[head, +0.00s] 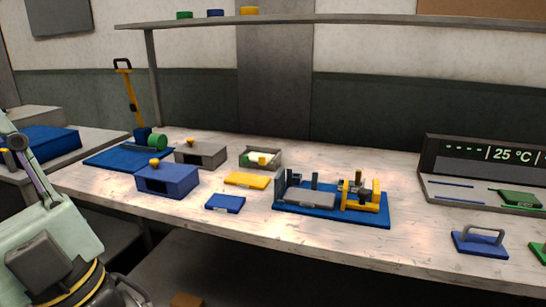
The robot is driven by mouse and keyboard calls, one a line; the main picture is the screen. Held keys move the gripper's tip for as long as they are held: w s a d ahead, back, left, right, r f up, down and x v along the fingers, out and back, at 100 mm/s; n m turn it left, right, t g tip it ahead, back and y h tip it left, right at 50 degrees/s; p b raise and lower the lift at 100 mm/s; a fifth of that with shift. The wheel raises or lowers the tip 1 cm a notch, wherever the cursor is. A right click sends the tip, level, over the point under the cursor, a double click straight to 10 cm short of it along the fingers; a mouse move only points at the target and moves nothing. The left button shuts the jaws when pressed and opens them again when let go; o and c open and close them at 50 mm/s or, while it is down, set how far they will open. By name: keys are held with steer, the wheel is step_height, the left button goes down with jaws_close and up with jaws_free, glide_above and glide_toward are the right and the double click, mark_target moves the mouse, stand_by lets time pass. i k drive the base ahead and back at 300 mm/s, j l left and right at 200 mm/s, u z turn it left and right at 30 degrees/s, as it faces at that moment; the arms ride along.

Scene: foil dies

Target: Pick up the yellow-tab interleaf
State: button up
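A small grey open tray (244,163) stands on the middle of the workbench, towards the back. White sheets lie in it, with a green tab (245,159) and a yellow tab (262,161) at its near side. The yellow tab appears to belong to the yellow-tab interleaf; the sheet itself is too small to separate from the others. My gripper (14,146) seems to be at the far left, partly cut off by the picture edge, well apart from the tray. I cannot tell whether it is open or shut.
Before the tray lie a yellow block (247,180) and a blue block (225,203). A blue box (167,181) and grey box (201,154) stand left. A blue-based fixture (330,214) stands right. A shelf (340,20) overhangs the back.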

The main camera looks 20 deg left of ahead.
mark_target(263, 159)
steer(key=i+j+u, duration=0.35)
steer(key=j, duration=0.15)
steer(key=i+j+u, duration=0.2)
steer(key=j+u, duration=0.15)
steer(key=i+j+u, duration=0.35)
steer(key=i+j, duration=0.05)
steer(key=j, duration=0.05)
